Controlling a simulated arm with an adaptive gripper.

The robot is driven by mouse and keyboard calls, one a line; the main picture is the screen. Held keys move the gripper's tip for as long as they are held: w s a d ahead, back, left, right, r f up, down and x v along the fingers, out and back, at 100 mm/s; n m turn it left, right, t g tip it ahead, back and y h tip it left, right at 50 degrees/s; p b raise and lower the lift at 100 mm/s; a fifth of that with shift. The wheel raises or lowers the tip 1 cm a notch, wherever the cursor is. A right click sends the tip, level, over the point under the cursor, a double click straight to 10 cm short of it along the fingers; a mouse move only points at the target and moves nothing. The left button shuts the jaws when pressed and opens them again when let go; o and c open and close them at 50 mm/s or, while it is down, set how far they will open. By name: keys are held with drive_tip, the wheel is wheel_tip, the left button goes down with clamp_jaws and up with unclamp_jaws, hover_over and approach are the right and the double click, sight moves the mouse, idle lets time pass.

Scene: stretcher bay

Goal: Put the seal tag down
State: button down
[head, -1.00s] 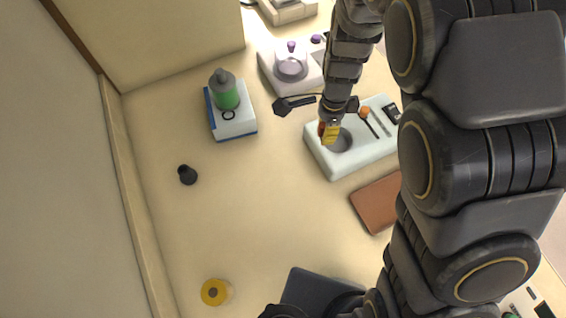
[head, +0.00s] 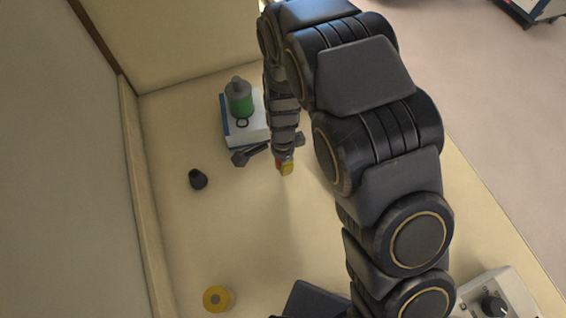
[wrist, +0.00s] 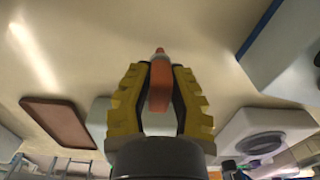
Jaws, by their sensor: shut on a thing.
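My gripper (head: 285,166) is over the left part of the tan tabletop, below the blue-and-white box. In the wrist view, its yellow ribbed fingers (wrist: 160,100) are shut on a small orange piece with a narrow tip, the seal tag (wrist: 160,82). The tag's tip points away from the gripper, with bare tabletop (wrist: 120,60) beyond it. In the head view the tag is only a small orange-red patch (head: 278,164) beside the yellow fingers. I cannot tell whether it touches the table.
A green bottle (head: 239,98) stands on the blue-and-white box (head: 247,134). A small black object (head: 198,179) and a yellow roll (head: 216,298) lie to the left. A brown pad (wrist: 58,120) shows in the wrist view. Tabletop below my gripper is clear.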

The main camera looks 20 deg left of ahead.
drive_tip(key=shift+f, duration=0.5)
drive_tip(key=shift+f, duration=0.15)
drive_tip(key=c, duration=1.1)
unclamp_jaws()
wheel_tip(320, 180, up, 12)
drive_tip(key=shift+r, duration=0.2)
